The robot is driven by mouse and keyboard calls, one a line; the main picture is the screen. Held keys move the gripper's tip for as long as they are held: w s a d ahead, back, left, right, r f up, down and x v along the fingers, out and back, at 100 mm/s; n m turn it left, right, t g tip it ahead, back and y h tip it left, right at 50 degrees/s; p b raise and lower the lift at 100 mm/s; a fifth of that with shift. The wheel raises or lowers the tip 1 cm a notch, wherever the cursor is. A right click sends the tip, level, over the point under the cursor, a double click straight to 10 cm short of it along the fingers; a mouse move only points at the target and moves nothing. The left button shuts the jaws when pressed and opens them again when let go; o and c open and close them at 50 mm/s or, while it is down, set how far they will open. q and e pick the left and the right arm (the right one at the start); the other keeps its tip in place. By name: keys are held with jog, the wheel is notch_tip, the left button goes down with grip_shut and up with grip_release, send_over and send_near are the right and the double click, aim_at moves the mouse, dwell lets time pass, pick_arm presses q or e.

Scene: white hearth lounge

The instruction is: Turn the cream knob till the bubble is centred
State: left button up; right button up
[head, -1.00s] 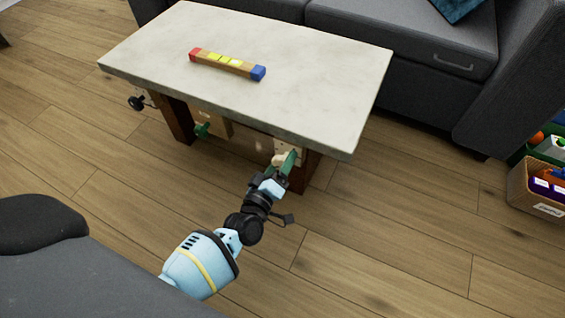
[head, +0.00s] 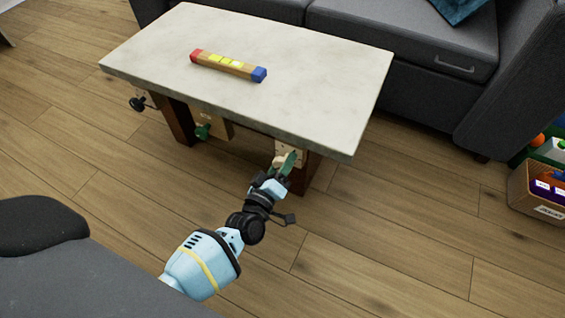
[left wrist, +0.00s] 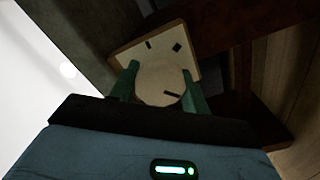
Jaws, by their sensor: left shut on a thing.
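The cream knob (left wrist: 160,85) sits on a pale panel (left wrist: 178,48) under the tabletop's right end. My left gripper (head: 285,161) is shut on it, with a green finger on each side in the left wrist view (left wrist: 158,88). A dark line marks the knob's face, and two dark marks show on the panel. The level (head: 208,64) lies on the pale tabletop (head: 310,70), with a red left end and a blue right end. Its window is yellow, with a whitish patch, perhaps the bubble, at its right end. My right gripper is out of view.
A green knob (head: 203,132) and a black knob (head: 137,104) are under the table's left part. A grey sofa (head: 410,45) stands behind the table. A basket (head: 520,190) is at the far right. The wooden floor right of my arm is clear.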

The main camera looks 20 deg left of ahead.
pick_arm(q)
jog(key=m+p, duration=0.1)
jog(key=m, duration=0.2)
jog(key=m+p, duration=0.1)
jog(key=m, duration=0.3)
jog(key=shift+p, duration=0.35)
jog(key=m, duration=0.2)
jog(key=shift+d+m, duration=0.1)
jog(key=shift+m, duration=0.2)
jog(key=m, duration=0.3)
jog(key=shift+p, duration=0.4)
jog(key=shift+m, duration=0.3)
jog(key=o, duration=1)
